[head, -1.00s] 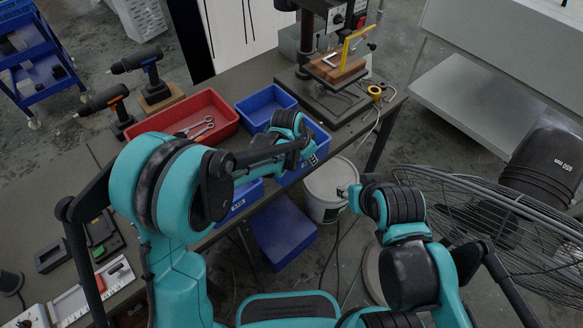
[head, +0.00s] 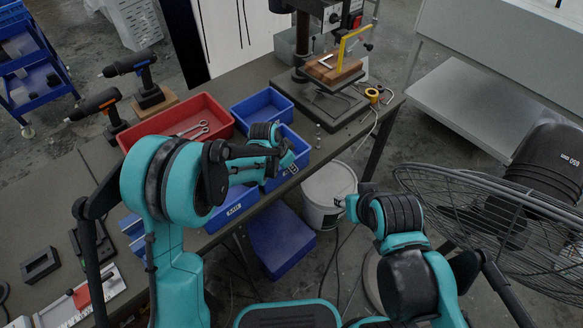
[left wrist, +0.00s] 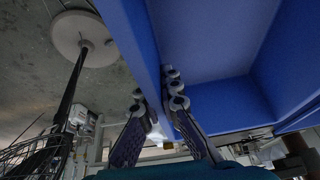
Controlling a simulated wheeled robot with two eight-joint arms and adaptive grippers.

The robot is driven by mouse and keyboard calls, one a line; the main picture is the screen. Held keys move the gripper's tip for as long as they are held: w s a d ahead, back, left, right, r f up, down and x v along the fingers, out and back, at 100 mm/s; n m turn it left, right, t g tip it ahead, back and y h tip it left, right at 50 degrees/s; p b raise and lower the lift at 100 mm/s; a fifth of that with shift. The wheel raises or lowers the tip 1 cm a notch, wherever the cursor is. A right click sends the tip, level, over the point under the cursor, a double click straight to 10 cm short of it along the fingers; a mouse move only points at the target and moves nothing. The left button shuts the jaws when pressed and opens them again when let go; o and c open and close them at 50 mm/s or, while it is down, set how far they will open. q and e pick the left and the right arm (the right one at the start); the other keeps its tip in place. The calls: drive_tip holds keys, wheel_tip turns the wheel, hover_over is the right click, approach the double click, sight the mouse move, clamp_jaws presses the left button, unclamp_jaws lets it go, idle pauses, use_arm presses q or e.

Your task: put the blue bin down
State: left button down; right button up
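The blue bin (head: 297,143) is at the table's right front edge, beside my left gripper (head: 287,158). In the left wrist view one wall of the blue bin (left wrist: 138,45) passes between the two fingers of my left gripper (left wrist: 156,98). One finger is inside the bin and one outside, shut on the wall. I cannot tell whether the bin's underside touches the table. My right gripper (head: 347,204) is low beside the white bucket, small and partly hidden by its arm, so its opening does not show.
Another blue bin (head: 262,104) and a red bin (head: 168,122) stand behind on the table (head: 58,200). A labelled blue bin (head: 234,208) is at the front edge. A drill press (head: 325,90) stands to the right. A white bucket (head: 325,192) and fan (head: 500,225) stand on the floor.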

use_arm(q)
drive_tip(key=shift+f, duration=0.25)
drive_tip(key=c, duration=1.7)
unclamp_jaws()
drive_tip(key=shift+r, duration=0.1)
